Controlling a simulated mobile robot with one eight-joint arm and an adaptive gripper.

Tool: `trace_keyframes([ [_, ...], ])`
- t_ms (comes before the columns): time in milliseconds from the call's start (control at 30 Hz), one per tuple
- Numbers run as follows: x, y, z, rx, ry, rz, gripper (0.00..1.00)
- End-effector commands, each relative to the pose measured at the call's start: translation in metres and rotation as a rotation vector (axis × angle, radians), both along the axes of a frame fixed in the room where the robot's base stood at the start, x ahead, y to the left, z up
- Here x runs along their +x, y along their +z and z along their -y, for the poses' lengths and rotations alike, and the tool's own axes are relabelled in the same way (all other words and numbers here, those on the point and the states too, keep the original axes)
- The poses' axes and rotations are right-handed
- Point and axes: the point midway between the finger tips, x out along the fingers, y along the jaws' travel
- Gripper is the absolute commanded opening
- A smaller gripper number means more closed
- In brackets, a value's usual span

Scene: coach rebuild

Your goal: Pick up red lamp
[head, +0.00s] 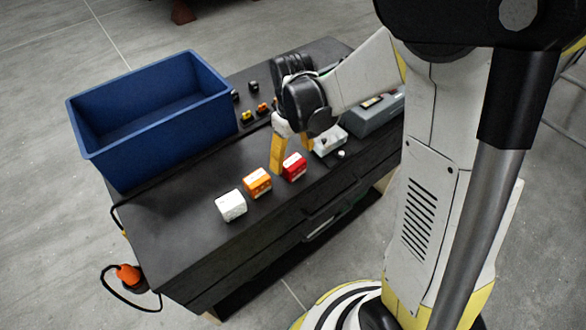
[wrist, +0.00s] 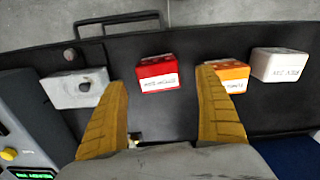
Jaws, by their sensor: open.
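The red lamp (head: 294,166) is a small red block with a white label. It stands on the black tabletop, at the right end of a row of three blocks in the head view. In the wrist view the red lamp (wrist: 158,73) lies between and beyond my two yellow fingers. My gripper (head: 290,152) is open and empty; it also shows in the wrist view (wrist: 163,105). In the head view one yellow finger is close beside the red lamp; whether it touches cannot be told.
An orange block (head: 257,183) and a white block (head: 231,205) stand left of the lamp. A grey-white box with a knob (wrist: 75,88) sits on its other side. A blue bin (head: 150,110) stands at the table's left. The black tabletop (head: 165,215) is bare at front left.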

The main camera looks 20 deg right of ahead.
Motion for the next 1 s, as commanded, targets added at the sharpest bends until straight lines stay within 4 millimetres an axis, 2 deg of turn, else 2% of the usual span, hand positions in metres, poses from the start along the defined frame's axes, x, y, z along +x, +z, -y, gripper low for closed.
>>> trace_keyframes([
  [33,0.000,-0.012,0.001,0.000,0.000,0.000,0.83],
  [200,-0.001,-0.038,0.001,0.000,0.000,0.000,0.83],
  [467,-0.001,-0.041,0.001,0.000,0.000,0.000,0.83],
  [667,-0.001,-0.041,0.001,0.000,0.000,0.000,0.23],
  [1000,-0.001,-0.038,0.001,0.000,0.000,0.000,0.22],
])
